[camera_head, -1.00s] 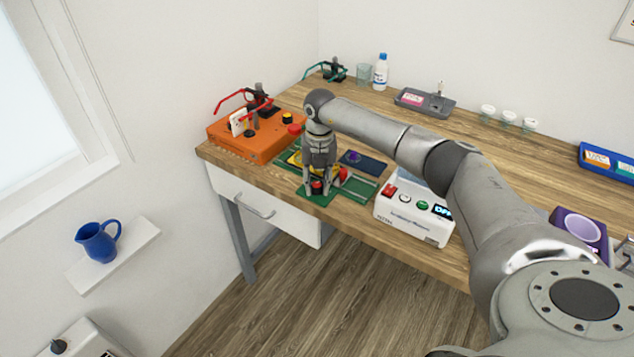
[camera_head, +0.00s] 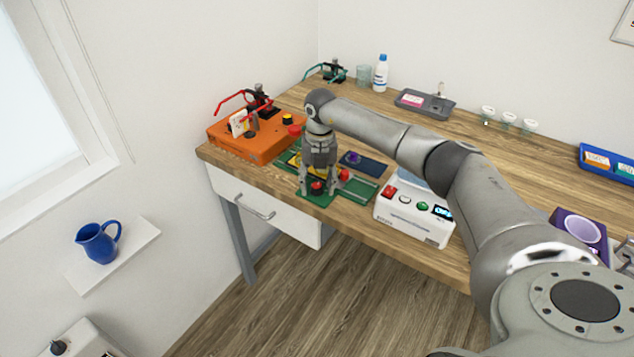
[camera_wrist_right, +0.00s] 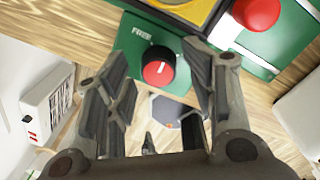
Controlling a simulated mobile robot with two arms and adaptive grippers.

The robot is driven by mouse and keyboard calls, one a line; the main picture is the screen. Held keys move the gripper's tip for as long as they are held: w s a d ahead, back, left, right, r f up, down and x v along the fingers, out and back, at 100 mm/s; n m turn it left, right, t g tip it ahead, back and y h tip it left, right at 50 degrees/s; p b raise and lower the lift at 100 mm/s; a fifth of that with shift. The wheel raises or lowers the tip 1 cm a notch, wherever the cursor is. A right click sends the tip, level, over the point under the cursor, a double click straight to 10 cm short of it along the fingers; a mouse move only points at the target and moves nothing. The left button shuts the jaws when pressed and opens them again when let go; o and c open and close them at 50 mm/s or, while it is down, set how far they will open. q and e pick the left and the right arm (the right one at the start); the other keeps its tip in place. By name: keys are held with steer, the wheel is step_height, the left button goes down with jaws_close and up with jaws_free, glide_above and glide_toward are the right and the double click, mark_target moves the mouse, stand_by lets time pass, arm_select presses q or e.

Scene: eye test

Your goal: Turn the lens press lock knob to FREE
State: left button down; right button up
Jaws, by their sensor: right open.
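The lens press (camera_head: 358,188) is a green base with a yellow plate near the table's front edge. Its lock knob (camera_head: 317,187) has a red top and black skirt. In the right wrist view the knob (camera_wrist_right: 158,66) shows a white line running roughly up the picture. A partly readable white label, seemingly FREE (camera_wrist_right: 143,33), is above and left of it; I cannot tell whether the line meets its mark. My right gripper (camera_head: 319,189) is open, pointing down, one finger on each side of the knob. In the wrist view gaps show beside the knob.
An orange box (camera_head: 248,142) with red glasses stands left of the press. A white device (camera_head: 414,217) with buttons and a display stands close at right. The middle of the table beyond is mostly clear.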

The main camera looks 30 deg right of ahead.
mark_target(318, 186)
arm_select(q)
steer(key=shift+w, duration=0.1)
arm_select(e)
step_height(318, 186, up, 8)
steer(key=shift+d+f, duration=0.1)
steer(key=shift+s, duration=0.1)
stand_by(0.3)
